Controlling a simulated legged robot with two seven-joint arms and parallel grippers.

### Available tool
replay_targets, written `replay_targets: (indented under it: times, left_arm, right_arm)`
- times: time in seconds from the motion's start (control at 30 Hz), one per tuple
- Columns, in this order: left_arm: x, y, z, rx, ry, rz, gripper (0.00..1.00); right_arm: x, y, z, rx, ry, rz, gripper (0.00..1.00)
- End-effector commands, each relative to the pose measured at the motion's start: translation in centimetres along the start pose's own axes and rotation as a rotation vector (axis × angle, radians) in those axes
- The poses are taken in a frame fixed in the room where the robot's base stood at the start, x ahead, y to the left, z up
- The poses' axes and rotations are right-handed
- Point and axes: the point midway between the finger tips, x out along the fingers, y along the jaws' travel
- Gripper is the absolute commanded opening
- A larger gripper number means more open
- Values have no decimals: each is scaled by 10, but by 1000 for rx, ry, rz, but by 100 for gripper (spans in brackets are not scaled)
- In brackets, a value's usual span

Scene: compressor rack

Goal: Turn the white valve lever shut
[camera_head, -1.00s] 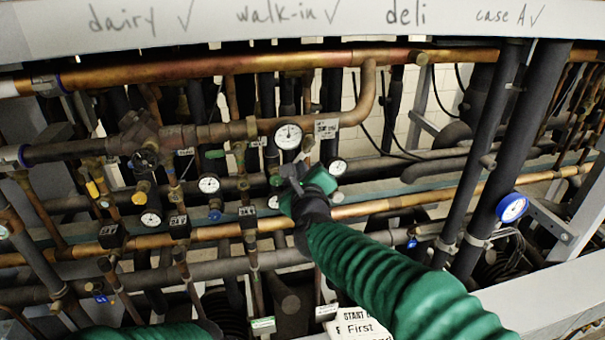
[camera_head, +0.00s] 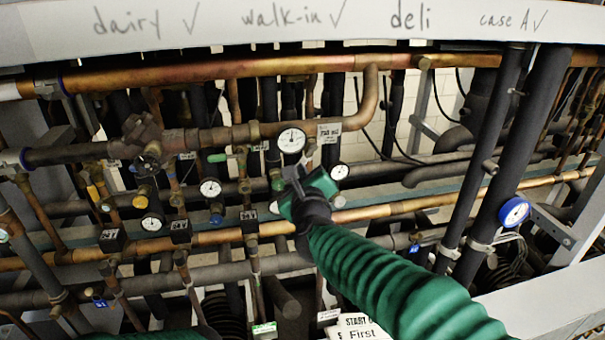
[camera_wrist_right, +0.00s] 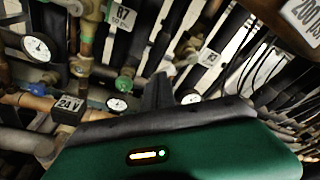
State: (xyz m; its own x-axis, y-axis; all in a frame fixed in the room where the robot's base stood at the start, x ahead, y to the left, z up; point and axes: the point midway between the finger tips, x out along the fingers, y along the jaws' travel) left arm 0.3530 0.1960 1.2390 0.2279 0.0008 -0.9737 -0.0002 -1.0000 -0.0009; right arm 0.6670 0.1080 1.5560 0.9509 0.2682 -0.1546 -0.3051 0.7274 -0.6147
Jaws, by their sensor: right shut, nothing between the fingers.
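My right gripper (camera_head: 291,176) is shut and empty, in front of the pipework at the middle of the head view. Its dark fingers point up and away, just below a large round gauge (camera_head: 291,140). In the right wrist view, the dark fingers (camera_wrist_right: 158,90) stick up beyond the green housing, among gauges and pipes. I cannot make out a white valve lever in either view; the gripper and green forearm cover part of the pipes. A green lever (camera_head: 218,157) shows left of the gripper. My left gripper is not in view; only a bit of green sleeve shows at the bottom left.
Copper pipe (camera_head: 200,71) runs across the top, with a lower copper pipe (camera_head: 400,208) behind my right arm. Small gauges (camera_head: 210,187) and tags crowd around the gripper. A blue-rimmed gauge (camera_head: 515,212) is at right. A white labelled beam (camera_head: 440,22) crosses the top.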

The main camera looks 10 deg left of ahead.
Motion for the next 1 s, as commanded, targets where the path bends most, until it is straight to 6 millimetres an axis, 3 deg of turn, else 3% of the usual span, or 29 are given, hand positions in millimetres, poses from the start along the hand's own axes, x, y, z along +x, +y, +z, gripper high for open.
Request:
replay_targets:
  times: [0.43,0.57,0.77,1.0]
  left_arm:
    - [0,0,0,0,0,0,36]
    - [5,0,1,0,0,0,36]
    - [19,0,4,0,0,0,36]
    - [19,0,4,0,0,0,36]
  right_arm:
    - [-1,-1,0,1,0,0,0]
    - [-10,0,-1,1,-2,0,0]
    - [-59,2,0,-1,-4,-2,0]
    - [-129,2,3,-1,-2,0,0]
